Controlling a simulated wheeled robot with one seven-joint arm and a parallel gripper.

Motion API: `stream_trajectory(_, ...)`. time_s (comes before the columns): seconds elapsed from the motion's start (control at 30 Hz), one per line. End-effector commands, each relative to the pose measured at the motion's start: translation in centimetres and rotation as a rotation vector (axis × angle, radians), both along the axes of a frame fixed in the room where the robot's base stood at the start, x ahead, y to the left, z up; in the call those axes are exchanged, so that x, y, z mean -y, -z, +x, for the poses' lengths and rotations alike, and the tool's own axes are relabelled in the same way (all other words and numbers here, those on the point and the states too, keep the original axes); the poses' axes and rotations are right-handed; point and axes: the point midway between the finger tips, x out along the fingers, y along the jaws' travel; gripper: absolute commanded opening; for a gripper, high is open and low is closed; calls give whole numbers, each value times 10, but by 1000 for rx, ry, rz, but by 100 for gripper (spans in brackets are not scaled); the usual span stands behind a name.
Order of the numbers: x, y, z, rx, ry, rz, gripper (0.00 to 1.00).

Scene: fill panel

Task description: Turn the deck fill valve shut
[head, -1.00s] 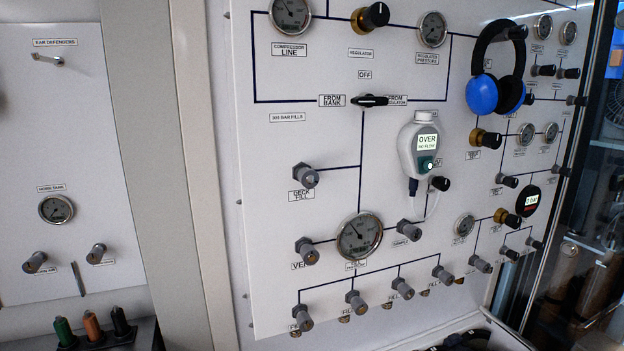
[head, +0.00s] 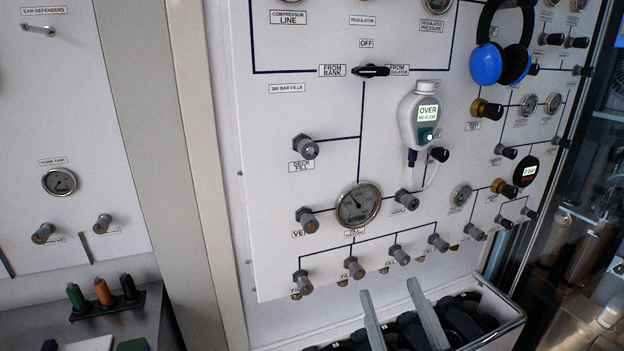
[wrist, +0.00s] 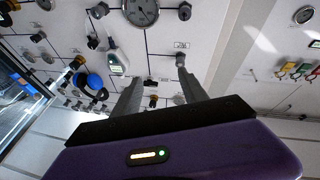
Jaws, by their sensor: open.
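The deck fill valve (head: 305,147) is a grey round knob on the white panel (head: 270,200), above its "DECK FILL" label, in the left-middle of the head view. In the wrist view, which shows the panel upside down, the deck fill knob (wrist: 180,60) appears close to the tip of the right finger. My gripper (head: 389,287) has two grey fingers standing apart, empty, low in the head view and below the bottom row of knobs. It also shows in the wrist view (wrist: 158,78) with a clear gap between the fingers. Contact with the knob is not visible.
The vent knob (head: 307,219) and a round gauge (head: 358,206) sit below the deck fill valve. A white flow meter (head: 419,118) and blue ear defenders (head: 487,64) hang to the right. An open bin (head: 510,318) stands below the panel.

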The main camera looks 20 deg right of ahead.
Motion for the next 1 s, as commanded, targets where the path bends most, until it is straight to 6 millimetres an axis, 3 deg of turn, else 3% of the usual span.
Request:
stream_trajectory(0.03, 3, -23, 13, 23, 17, -64, 51)
stream_trajectory(0.3, 3, -110, 69, 43, 125, -500, 51)
stream_trajectory(0.6, -10, -188, 114, -13, 303, -1198, 51)
stream_trajectory(0.7, -17, -202, 127, -56, 373, -1501, 51)
stream_trajectory(0.8, -24, -203, 139, -109, 425, -1801, 51)
stream_trajectory(0.87, -28, -197, 144, -140, 443, -1976, 51)
stream_trajectory(1.0, -32, -164, 153, -216, 422, -2314, 51)
